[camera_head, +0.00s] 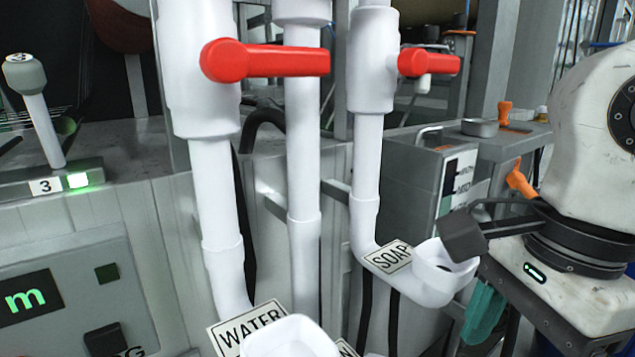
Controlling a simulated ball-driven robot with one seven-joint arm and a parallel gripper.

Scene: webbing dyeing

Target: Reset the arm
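My white arm (588,160) comes in at the right edge, with a black ring joint and a small green light on its lower part. A dark block on rods (465,236) sticks out from it to the left, close to the white soap spout cup (442,268) and overlapping its right side in the picture. A teal ridged piece (484,314) shows below; I cannot tell if it is part of my gripper. The fingertips cannot be made out, and nothing held is visible.
White pipes with red valve handles (270,61) (430,63) stand in the middle. A water spout (290,338) is at the bottom. A lever (38,110) by a lit number 3 and a panel with a green display (26,300) are left. A grey machine box (420,170) stands behind the soap spout.

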